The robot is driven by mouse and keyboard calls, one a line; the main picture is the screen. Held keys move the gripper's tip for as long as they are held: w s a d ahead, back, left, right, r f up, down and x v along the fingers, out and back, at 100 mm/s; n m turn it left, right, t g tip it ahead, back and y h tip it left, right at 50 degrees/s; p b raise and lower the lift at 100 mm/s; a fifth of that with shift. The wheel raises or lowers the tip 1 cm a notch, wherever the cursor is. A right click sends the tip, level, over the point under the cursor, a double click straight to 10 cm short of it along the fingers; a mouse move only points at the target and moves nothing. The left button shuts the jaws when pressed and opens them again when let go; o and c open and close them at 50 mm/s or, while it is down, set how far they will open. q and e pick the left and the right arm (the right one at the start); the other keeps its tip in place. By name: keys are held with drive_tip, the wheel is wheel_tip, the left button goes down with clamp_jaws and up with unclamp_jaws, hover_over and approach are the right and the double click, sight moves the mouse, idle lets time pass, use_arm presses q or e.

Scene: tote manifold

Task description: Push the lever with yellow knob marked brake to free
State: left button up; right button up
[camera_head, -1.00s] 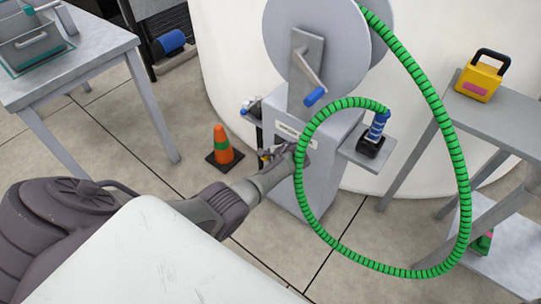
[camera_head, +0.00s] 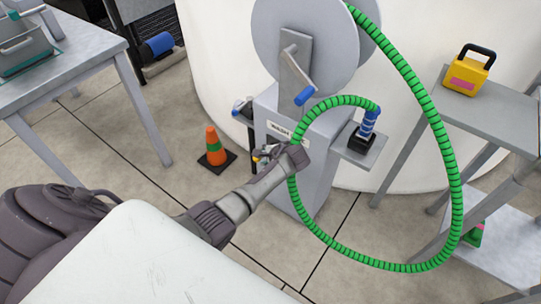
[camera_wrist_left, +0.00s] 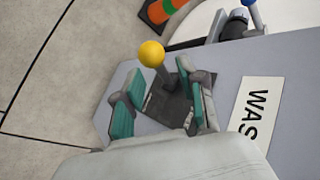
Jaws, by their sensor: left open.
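The lever's yellow knob (camera_wrist_left: 152,54) stands on a short dark stem above a dark plate (camera_wrist_left: 168,104) on the grey reel stand, in the left wrist view. My left gripper (camera_wrist_left: 160,92) is open, with its teal-padded fingers on either side of the lever stem, the knob beyond the fingertips. I cannot tell whether a finger touches the stem. In the head view my left gripper (camera_head: 266,154) is at the front of the reel stand (camera_head: 318,168), and only a bit of yellow shows beside it. The brake and free marks are not readable. My right gripper is not in view.
A green hose (camera_head: 452,150) loops from the reel (camera_head: 300,40) in front of the stand. A crank with a blue handle (camera_head: 305,95) hangs above my gripper. An orange cone (camera_head: 212,142) stands on the floor to the left. A side shelf (camera_head: 365,148) juts out right.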

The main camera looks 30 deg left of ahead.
use_arm(q)
drive_tip(key=v, duration=0.6)
drive_tip(key=shift+s+r, duration=0.25)
drive_tip(key=shift+s, duration=0.05)
drive_tip(key=shift+d, duration=0.1)
